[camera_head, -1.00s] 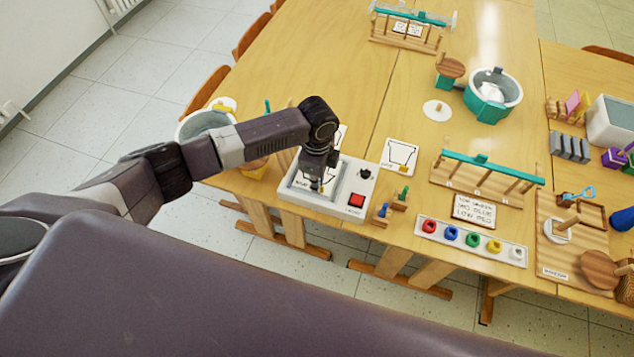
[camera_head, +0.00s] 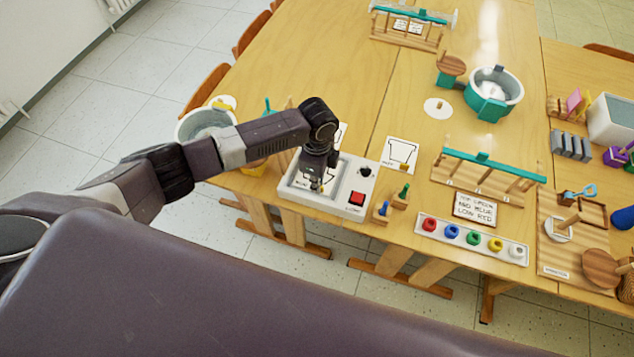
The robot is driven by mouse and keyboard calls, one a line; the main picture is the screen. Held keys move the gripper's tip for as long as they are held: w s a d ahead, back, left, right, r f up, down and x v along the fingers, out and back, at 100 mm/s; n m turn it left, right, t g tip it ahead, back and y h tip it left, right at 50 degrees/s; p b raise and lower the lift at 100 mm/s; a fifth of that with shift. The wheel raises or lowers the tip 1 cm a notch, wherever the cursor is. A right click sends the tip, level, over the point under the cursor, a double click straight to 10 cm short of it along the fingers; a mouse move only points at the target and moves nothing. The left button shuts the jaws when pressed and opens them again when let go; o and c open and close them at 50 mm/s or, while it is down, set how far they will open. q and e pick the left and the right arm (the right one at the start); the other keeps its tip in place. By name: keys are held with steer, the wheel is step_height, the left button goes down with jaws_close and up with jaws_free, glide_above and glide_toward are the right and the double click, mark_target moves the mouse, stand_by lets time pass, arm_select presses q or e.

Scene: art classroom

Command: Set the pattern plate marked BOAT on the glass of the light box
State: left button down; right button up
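The light box (camera_head: 348,205) is a white tray-like box at the table's front edge, with a red button and a black knob on its right. My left gripper (camera_head: 316,183) points down over its glass, at a small yellowish piece. A pale surface with dark lines and a small label, unreadable here, shows around the fingertips; it looks like a pattern plate on or just above the glass. The gripper and wrist hide much of it, and I cannot tell whether the fingers are shut. My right gripper is not in view.
Another pattern plate (camera_head: 400,150) with a cup-like outline lies behind and right of the light box. Small wooden blocks with green and blue pegs (camera_head: 399,197) stand right of the box. A tray of coloured pieces (camera_head: 470,238) lies further right.

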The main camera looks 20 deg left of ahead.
arm_select(q)
steer(key=c, duration=2.1)
jaws_free()
steer(key=shift+r, duration=0.1)
step_height(320, 180, up, 12)
steer(key=shift+f, duration=0.1)
